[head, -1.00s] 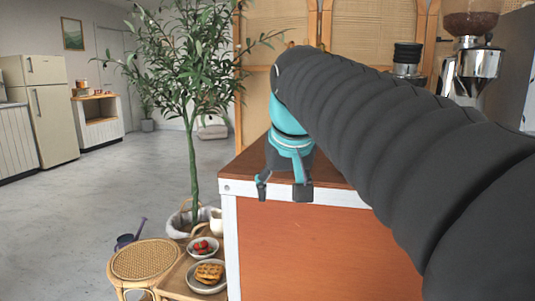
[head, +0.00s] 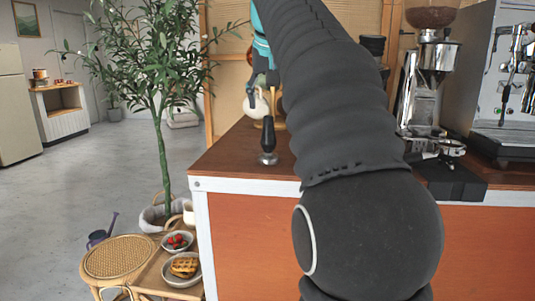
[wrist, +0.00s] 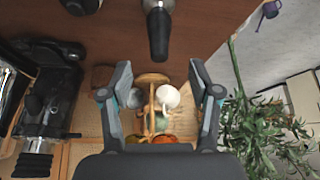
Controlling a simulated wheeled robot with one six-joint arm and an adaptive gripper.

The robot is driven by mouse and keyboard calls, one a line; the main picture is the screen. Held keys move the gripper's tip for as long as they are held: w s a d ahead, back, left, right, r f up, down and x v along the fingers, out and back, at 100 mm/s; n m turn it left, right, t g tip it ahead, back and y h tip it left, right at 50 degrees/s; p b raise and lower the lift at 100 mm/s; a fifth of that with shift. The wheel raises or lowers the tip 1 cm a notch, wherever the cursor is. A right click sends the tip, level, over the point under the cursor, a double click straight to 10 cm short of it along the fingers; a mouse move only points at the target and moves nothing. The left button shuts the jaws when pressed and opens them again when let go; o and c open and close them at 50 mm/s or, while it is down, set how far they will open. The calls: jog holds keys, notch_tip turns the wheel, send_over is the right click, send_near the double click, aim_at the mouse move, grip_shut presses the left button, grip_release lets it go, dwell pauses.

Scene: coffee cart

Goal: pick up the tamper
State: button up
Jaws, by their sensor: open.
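The tamper (head: 268,140) stands upright on the brown counter, near its left front part, with a black handle and a metal base. In the wrist view the tamper (wrist: 158,32) shows at the top middle, its black handle towards the camera. My gripper (head: 262,82) is above and beyond the tamper in the head view, partly hidden by my arm. In the wrist view my gripper (wrist: 158,85) has its two fingers wide apart with nothing held. The tamper lies beyond the fingertips, roughly centred between them and apart from them.
A wooden stand with cups (wrist: 152,78) shows between and below the fingers. A grinder (head: 430,65), an espresso machine (head: 505,85) and a black mat (head: 452,182) are on the right. A plant (head: 155,75) stands left of the counter (head: 225,158).

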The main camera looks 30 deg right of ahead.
aim_at(268, 129)
jog(key=x, duration=0.5)
jog(key=shift+f, duration=0.1)
jog(key=shift+w+x, duration=0.15)
jog(key=shift+x, duration=1.15)
jog(key=shift+w+x, duration=0.15)
jog(key=shift+x, duration=1.15)
jog(key=shift+s+d+r, duration=0.1)
jog(key=shift+d+r, duration=0.1)
jog(key=shift+r, duration=0.05)
grip_shut()
